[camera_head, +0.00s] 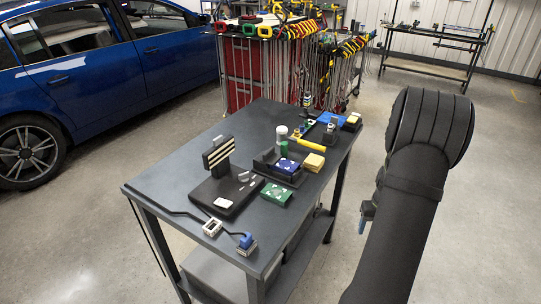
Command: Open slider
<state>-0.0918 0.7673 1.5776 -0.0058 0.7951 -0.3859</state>
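No part is clearly recognisable as the slider at this size. On the near end of the grey workbench (168,187), a thin black rod or cable (165,207) runs to a small white-and-grey block (212,227). A small blue block (246,241) sits to its right, near the bench's front edge. A black stand with a striped head (218,152) stands behind them on a dark base. My arm is at the right, apart from the bench. A small dark part with a bluish tip, possibly my gripper (365,217), shows at its left edge, mostly hidden; its fingers cannot be made out.
A green flat piece (275,195), a black tray (266,163), a yellow block (314,162) and small bottles crowd the bench's middle and far end. Its left side is mostly bare. A blue car (110,55) is left; a tool rack (240,70) is behind. Floor is open between bench and arm.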

